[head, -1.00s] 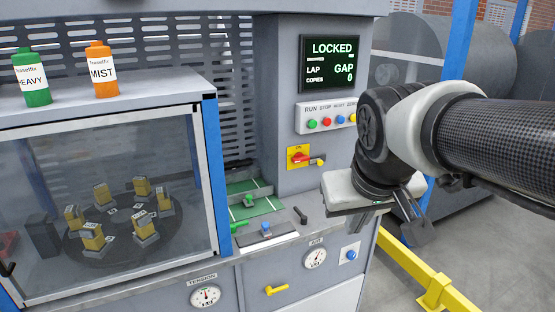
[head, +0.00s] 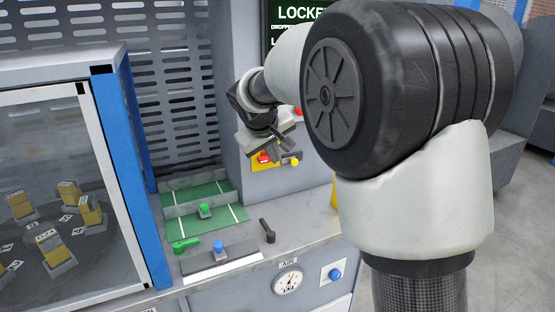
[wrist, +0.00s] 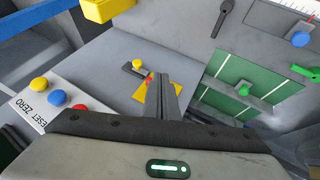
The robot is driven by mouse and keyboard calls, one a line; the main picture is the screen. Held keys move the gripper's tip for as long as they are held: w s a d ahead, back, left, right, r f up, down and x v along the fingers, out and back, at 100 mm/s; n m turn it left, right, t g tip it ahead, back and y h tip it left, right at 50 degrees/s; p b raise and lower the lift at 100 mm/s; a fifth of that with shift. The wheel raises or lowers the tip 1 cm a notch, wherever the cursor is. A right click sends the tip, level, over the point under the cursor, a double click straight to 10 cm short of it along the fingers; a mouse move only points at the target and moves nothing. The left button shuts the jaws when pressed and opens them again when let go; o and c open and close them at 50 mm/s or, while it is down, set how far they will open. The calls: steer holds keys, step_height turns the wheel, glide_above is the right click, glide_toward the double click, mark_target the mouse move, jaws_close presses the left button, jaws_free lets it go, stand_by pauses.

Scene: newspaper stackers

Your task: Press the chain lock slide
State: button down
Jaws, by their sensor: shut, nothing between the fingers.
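No part in view carries a readable chain lock slide label, so I cannot tell which one it is. A blue knob (head: 218,246) sits on a grey slotted plate on the ledge. A green knob (head: 204,208) stands on the green lane panel (head: 228,222). A yellow-tipped lever (head: 295,160) is beside the red switch (head: 262,157) on its yellow plate. My gripper (head: 280,152) is shut and empty in front of that switch. In the wrist view its fingers (wrist: 161,92) partly cover the yellow plate (wrist: 138,91); the yellow tip (wrist: 137,64) shows beside them. Contact cannot be told.
A black lever (head: 267,231) and a green handle (head: 186,245) flank the grey plate. A glazed cabinet with a blue post (head: 122,180) stands left. A button panel (wrist: 55,105) lies left in the wrist view. My arm hides part of the screen (head: 290,30), which begins "LOCKE".

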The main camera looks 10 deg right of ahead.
mark_target(290, 162)
steer(key=shift+w+a+f, duration=0.1)
steer(key=shift+w+f, duration=0.1)
steer(key=shift+w, duration=0.3)
steer(key=shift+w+a+f, duration=0.1)
steer(key=shift+w+f, duration=0.1)
steer(key=shift+w, duration=0.3)
steer(key=w+d+f, duration=0.5)
steer(key=w+f, duration=0.2)
steer(key=w, duration=0.1)
steer(key=shift+d, duration=0.35)
steer(key=shift+f, duration=0.1)
